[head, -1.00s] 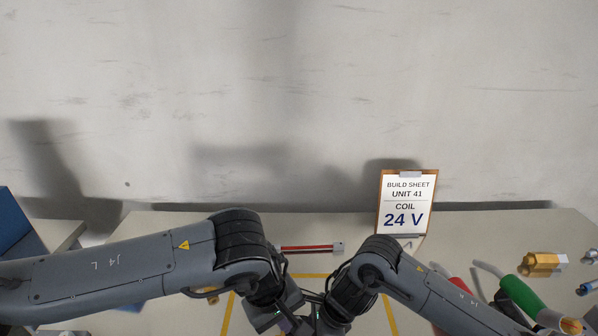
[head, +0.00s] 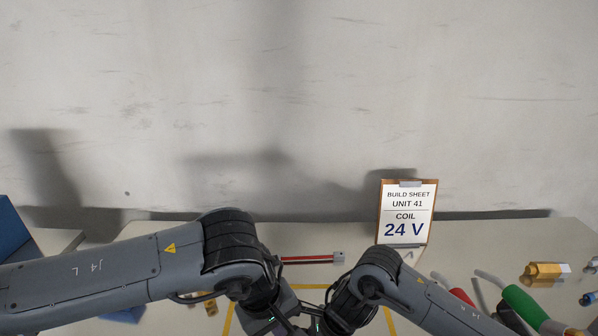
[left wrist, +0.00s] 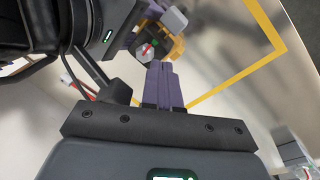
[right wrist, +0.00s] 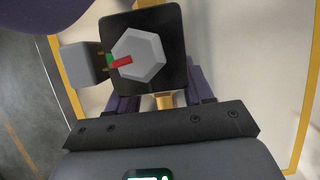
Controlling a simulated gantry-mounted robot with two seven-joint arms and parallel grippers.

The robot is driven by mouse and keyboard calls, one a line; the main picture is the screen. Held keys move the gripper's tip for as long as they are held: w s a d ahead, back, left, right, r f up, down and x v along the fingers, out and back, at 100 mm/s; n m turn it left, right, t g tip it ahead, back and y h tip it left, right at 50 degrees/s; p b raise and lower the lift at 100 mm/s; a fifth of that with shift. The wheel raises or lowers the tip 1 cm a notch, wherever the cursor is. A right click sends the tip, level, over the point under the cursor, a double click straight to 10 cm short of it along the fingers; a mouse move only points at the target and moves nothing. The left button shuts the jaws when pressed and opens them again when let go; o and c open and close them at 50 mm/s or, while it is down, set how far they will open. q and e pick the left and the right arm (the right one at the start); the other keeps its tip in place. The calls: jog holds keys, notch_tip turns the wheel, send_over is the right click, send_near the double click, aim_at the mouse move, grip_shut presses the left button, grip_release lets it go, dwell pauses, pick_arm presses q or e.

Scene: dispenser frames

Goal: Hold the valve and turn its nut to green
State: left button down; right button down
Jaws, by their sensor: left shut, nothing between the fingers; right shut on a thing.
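The valve (right wrist: 174,31) has a dark block body, a grey side block (right wrist: 83,65) and a brass stem (right wrist: 164,100). On its face, the grey hexagonal nut (right wrist: 139,53) carries a red pointer (right wrist: 121,62). The pointer's outer end lies beside a small green mark (right wrist: 110,60). My right gripper (right wrist: 162,98) is shut on the valve, its fingers on either side of the stem area. My left gripper (left wrist: 162,70) is shut and empty, its tips close to the nut in the left wrist view (left wrist: 146,53); contact is unclear. The arms hide the valve in the head view.
A build sheet on a clipboard (head: 407,212) stands at the back. A red bar (head: 307,259) lies behind the arms. At the right lie a green-handled tool (head: 525,308) and a brass fitting (head: 545,270). A yellow outline (left wrist: 240,78) marks the table.

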pick_arm(q)
jog(key=v, duration=0.4)
jog(key=shift+w+d, duration=0.2)
jog(key=shift+d, duration=0.2)
jog(key=shift+r, duration=0.15)
jog(key=shift+s+a+x, duration=0.15)
jog(key=shift+x, duration=0.9)
jog(key=shift+s+a+x, duration=0.15)
jog(key=shift+s+x, duration=0.05)
jog(key=shift+x, duration=0.8)
jog(key=shift+s+a+x, duration=0.15)
jog(key=shift+x, duration=0.9)
jog(key=shift+w+d, duration=0.25)
jog(key=shift+d, duration=0.1)
jog(key=shift+w, duration=0.15)
